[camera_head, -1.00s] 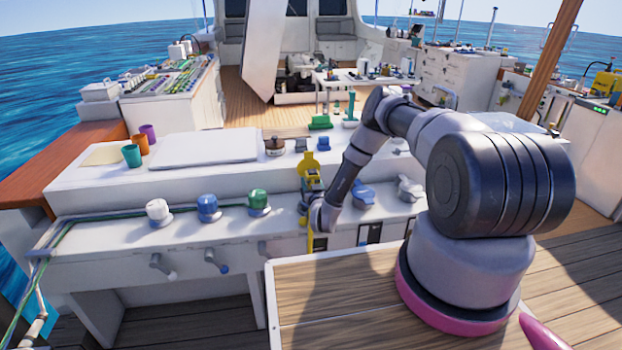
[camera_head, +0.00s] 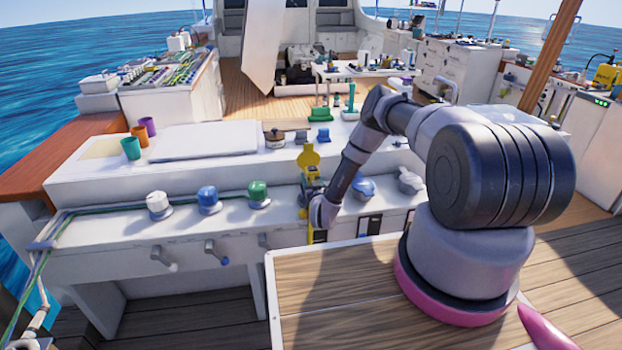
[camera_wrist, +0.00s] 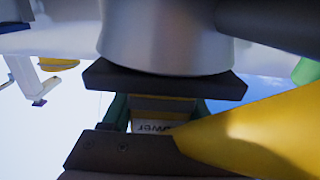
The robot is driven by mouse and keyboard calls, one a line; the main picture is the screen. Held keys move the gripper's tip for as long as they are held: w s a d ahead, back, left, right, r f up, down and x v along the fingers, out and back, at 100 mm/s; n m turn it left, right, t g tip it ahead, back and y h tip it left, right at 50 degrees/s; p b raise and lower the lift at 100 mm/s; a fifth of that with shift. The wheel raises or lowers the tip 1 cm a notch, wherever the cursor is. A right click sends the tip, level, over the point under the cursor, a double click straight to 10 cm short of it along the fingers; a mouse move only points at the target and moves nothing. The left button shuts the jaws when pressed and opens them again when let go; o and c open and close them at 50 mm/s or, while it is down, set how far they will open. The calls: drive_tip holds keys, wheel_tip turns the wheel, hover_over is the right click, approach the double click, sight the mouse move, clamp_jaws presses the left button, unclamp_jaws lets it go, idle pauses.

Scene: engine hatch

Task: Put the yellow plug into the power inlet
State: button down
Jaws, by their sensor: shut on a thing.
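The power inlet stands at the middle of the white console, with its yellow lid (camera_head: 309,157) raised. My gripper (camera_head: 312,190) is right in front of and below that lid, at the inlet, and hides its opening. In the wrist view the dark jaws (camera_wrist: 155,112) are shut on a block with a white label reading "POWER", which I take for the yellow plug (camera_wrist: 152,127). A large yellow surface (camera_wrist: 260,135) fills the right of that view. I cannot tell whether the plug is inside the inlet or just before it.
White (camera_head: 158,205), blue (camera_head: 208,200) and green (camera_head: 258,194) capped fittings stand left of my gripper. A blue lid (camera_head: 362,188) and a grey fitting (camera_head: 410,180) stand to the right, close to my forearm. Small valve handles (camera_head: 163,257) stick out of the front face.

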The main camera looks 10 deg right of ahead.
drive_tip(key=shift+f, duration=0.15)
drive_tip(key=shift+c, duration=0.4)
unclamp_jaws()
drive_tip(key=shift+s, duration=0.1)
drive_tip(key=shift+s+f, duration=0.1)
drive_tip(key=shift+f, duration=0.05)
drive_tip(key=shift+s+f, duration=0.1)
drive_tip(key=shift+s, duration=0.15)
drive_tip(key=s, duration=1)
drive_tip(key=shift+r, duration=0.35)
